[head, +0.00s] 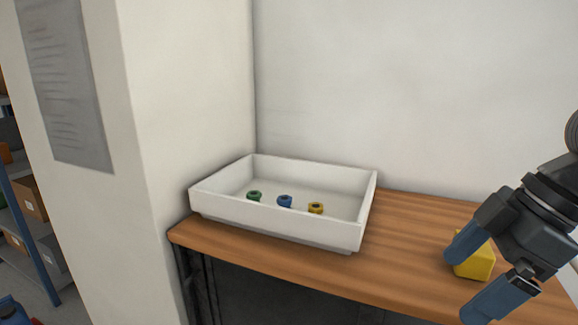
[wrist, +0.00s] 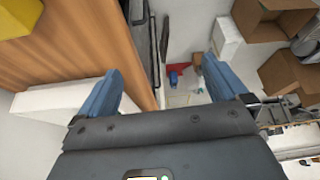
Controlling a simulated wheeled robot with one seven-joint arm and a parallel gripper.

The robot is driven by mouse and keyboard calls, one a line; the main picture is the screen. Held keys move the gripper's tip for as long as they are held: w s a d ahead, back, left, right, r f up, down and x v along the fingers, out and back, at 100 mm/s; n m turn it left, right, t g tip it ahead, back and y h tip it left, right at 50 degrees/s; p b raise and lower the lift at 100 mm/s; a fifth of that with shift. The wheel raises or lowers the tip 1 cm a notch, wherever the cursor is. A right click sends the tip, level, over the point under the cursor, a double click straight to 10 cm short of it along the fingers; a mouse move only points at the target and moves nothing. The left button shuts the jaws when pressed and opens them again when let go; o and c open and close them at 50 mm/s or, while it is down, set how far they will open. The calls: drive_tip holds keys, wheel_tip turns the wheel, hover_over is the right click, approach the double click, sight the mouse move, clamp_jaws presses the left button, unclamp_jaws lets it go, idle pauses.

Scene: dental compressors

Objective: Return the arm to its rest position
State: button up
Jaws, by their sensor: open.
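My gripper (head: 456,287) is at the right of the head view, in front of the wooden bench top, with its two blue fingers spread apart. The wrist view shows the same fingers (wrist: 160,68) open with nothing between them. A yellow block (head: 478,263) shows behind the fingers over the bench, partly hidden by them. A yellow shape (wrist: 18,18) also shows at the top left of the wrist view, apart from the fingers.
A white tray (head: 270,217) on the wooden bench (head: 400,270) holds a green nut (head: 254,196), a blue nut (head: 285,201) and a yellow nut (head: 316,208). Walls stand behind and left. Cardboard boxes (wrist: 288,75) and floor show beyond the bench edge.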

drive_tip(key=w+a+m+t+y, duration=0.4)
drive_tip(key=a+m+t+y, duration=0.15)
drive_tip(key=a, duration=0.75)
wheel_tip(320, 180, down, 4)
drive_tip(key=s+a+m+t, duration=0.2)
drive_tip(key=m+t, duration=0.4)
drive_tip(key=s+d+f+m+t+h+p, duration=0.1)
drive_tip(key=s+d+f+m+h, duration=0.1)
drive_tip(key=s+f+h, duration=0.3)
drive_tip(key=s+d+f+m+h, duration=0.1)
drive_tip(key=s+d+f+m, duration=0.2)
drive_tip(key=s, duration=0.4)
drive_tip(key=s+d+f+m+t+h+p, duration=0.1)
drive_tip(key=s+d+f+m+h, duration=0.1)
drive_tip(key=s+f+h, duration=0.3)
drive_tip(key=s+d+r+n, duration=0.2)
drive_tip(key=s+d, duration=0.1)
drive_tip(key=s, duration=0.6)
drive_tip(key=s+d+r+n, duration=0.1)
drive_tip(key=s+d, duration=0.3)
drive_tip(key=s, duration=0.5)
drive_tip(key=shift+s+r+n, duration=0.15)
drive_tip(key=shift+r+n, duration=0.25)
drive_tip(key=shift+n, duration=0.25)
drive_tip(key=shift+y, duration=0.25)
drive_tip(key=shift+c, duration=0.4)
